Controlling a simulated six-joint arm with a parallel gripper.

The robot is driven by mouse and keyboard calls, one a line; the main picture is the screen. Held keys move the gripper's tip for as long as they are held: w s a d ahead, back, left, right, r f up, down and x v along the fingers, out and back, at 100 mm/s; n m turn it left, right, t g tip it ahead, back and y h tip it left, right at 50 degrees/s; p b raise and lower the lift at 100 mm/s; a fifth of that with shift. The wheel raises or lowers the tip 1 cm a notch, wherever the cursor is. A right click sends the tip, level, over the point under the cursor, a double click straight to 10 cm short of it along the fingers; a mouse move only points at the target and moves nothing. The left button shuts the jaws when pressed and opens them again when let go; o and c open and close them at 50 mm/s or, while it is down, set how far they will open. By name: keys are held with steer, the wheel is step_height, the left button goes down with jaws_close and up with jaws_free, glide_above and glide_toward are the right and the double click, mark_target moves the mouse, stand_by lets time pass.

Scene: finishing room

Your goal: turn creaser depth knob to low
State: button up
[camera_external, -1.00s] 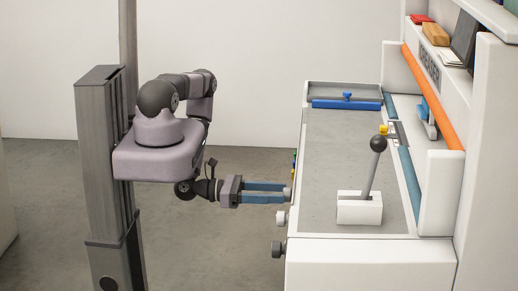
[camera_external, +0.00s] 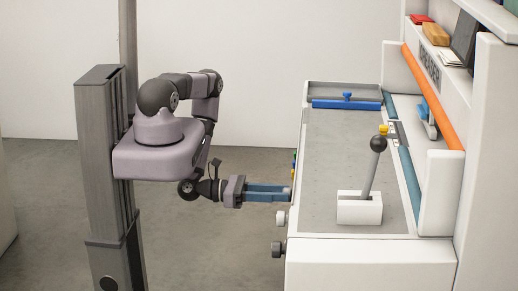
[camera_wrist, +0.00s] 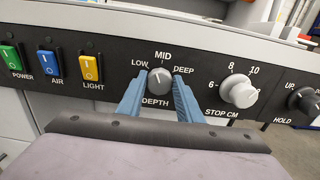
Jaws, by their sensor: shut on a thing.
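The grey depth knob (camera_wrist: 159,81) is on the black panel, below the MID label and between LOW and DEEP. Its pale pointer mark looks to be toward the top, but is too small to read exactly. My gripper (camera_wrist: 159,90) has its two blue fingers on either side of the knob and is shut on it. In the external view my gripper (camera_external: 290,192) reaches level to the machine's left face, and the knob itself is hidden at the fingertips.
To the right of the depth knob are the pale STOP CM knob (camera_wrist: 239,91) and the dark HOLD knob (camera_wrist: 308,102). To the left are green POWER (camera_wrist: 11,57), blue AIR (camera_wrist: 46,63) and yellow LIGHT (camera_wrist: 90,67) switches. A lever (camera_external: 375,165) stands on the machine top.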

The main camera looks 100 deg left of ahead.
steer(key=shift+n, duration=0.3)
steer(key=shift+a+n+b, duration=0.1)
steer(key=shift+n+b, duration=0.8)
steer(key=shift+n, duration=1.9)
steer(key=o, duration=1)
steer(key=shift+s, duration=0.1)
steer(key=shift+s, duration=3.55)
